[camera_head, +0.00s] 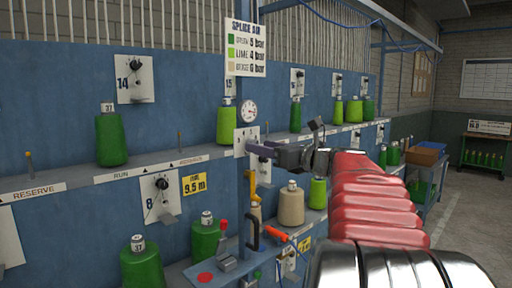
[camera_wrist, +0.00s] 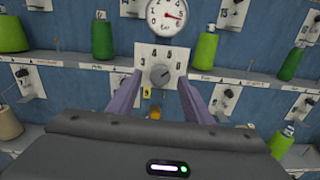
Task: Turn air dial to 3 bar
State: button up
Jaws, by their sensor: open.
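The air dial (camera_wrist: 159,74) is a round grey knob on a white plate (camera_wrist: 147,50) with numbers around it, in the wrist view. Its pointer seems to lean up and right, but the exact number is unclear. The plate also shows in the head view (camera_head: 241,135), where my gripper hides part of it. A round white gauge (camera_wrist: 166,17) with a red needle is above the dial; it shows in the head view too (camera_head: 248,110). My gripper (camera_wrist: 158,81) is open, its two purple fingers on either side of the knob in the picture. Contact cannot be told.
A sign headed Splice Air (camera_head: 245,49) hangs above the gauge, listing bar values by colour. Green and beige yarn cones stand around on pegs and ledges. Below the dial are a yellow part (camera_head: 252,187), a black handle (camera_head: 253,232) and an orange-tipped lever (camera_head: 277,235).

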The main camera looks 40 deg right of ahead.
jog(key=shift+w, duration=1.05)
jog(key=shift+c, duration=0.5)
jog(key=c, duration=1)
